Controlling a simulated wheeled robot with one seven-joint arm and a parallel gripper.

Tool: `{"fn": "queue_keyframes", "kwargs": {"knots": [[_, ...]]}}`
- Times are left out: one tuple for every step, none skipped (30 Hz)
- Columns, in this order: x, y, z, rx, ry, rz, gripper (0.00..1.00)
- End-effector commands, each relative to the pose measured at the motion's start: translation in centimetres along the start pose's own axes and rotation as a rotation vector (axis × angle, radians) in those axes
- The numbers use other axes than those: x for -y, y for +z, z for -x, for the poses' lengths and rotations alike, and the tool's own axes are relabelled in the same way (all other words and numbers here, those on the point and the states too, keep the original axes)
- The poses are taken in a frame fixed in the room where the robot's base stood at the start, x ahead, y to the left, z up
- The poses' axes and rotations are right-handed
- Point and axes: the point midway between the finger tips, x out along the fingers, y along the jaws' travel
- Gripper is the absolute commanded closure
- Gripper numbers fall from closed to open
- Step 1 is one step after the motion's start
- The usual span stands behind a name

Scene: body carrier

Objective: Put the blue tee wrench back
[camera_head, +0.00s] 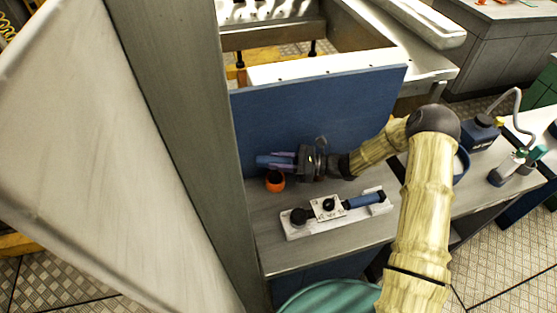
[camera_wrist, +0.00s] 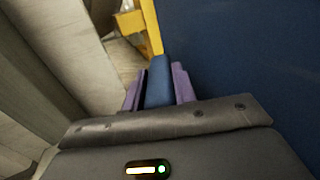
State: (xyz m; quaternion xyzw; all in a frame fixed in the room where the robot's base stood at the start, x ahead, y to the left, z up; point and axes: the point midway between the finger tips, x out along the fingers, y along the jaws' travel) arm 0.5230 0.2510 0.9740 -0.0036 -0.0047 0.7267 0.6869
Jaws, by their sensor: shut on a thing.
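My gripper (camera_head: 281,160) is shut on a blue bar, which I take to be the blue tee wrench (camera_head: 264,160). It holds the bar above the bench, in front of the blue panel. The bar's blue end sticks out to the left past the purple fingers. In the wrist view the blue tee wrench (camera_wrist: 158,84) sits between the two purple fingers of my gripper (camera_wrist: 157,88). The rest of the wrench is hidden, so its tee shape does not show.
An orange cup-like holder (camera_head: 275,183) stands just below the held bar. A white rack (camera_head: 292,232) with black knobs and a blue cylinder (camera_head: 362,201) lies in front. The blue panel (camera_head: 315,105) rises behind; a grey post (camera_head: 185,120) stands left. Bare bench shows at the front left.

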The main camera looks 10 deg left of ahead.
Motion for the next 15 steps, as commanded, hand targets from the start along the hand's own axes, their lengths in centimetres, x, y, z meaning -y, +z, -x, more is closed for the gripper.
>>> {"fn": "queue_keyframes", "kwargs": {"knots": [[0.01, 0.05, -0.01, 0.001, 0.000, 0.000, 1.00], [0.01, 0.05, -0.01, 0.001, 0.000, 0.000, 1.00], [0.01, 0.01, 0.00, 0.001, 0.000, 0.000, 1.00], [0.01, -0.09, 0.00, 0.001, 0.000, 0.000, 1.00], [0.01, -0.19, 0.00, 0.001, 0.000, 0.000, 1.00], [0.01, -0.20, 0.01, 0.000, 0.000, 0.000, 0.69], [0.01, -0.17, 0.01, 0.000, 0.000, 0.000, 0.63], [0.01, -0.16, 0.01, 0.000, 0.000, 0.000, 0.57], [0.01, -0.16, 0.01, 0.000, 0.000, 0.000, 0.51], [0.01, -0.16, 0.01, 0.000, 0.000, 0.000, 0.51], [0.01, -0.16, 0.01, 0.000, 0.000, 0.000, 0.51], [0.01, -0.16, 0.01, 0.000, 0.000, 0.000, 0.51], [0.01, -0.16, 0.01, 0.000, 0.000, 0.000, 0.51], [0.01, -0.16, 0.01, 0.000, 0.000, 0.000, 0.51], [0.01, -0.15, 0.01, 0.000, 0.000, 0.000, 0.51]]}}
